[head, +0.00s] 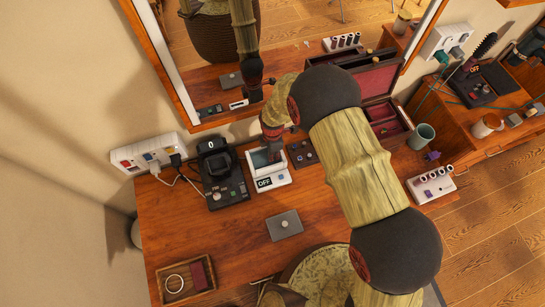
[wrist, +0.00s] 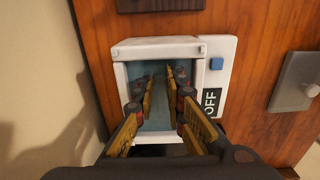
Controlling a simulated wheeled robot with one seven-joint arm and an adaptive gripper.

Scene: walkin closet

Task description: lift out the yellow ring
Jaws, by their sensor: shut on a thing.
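A white box cleaner (head: 272,180) with an OFF display stands on the wooden desk. Its open basin shows in the wrist view (wrist: 119,58), with a blue button at its right. My gripper (head: 270,152) points down into the basin from above. In the wrist view its two fingers (wrist: 160,92) reach inside the basin walls, shut on the yellow ring. The ring itself cannot be made out; the fingers and the dim basin hide it.
A black device (head: 222,178) stands left of the cleaner. A grey plate with a knob (head: 284,225) lies in front. A wooden tray (head: 183,295) holds a pale ring and a dark red block. An open jewelry box (head: 375,82) and a mirror stand behind.

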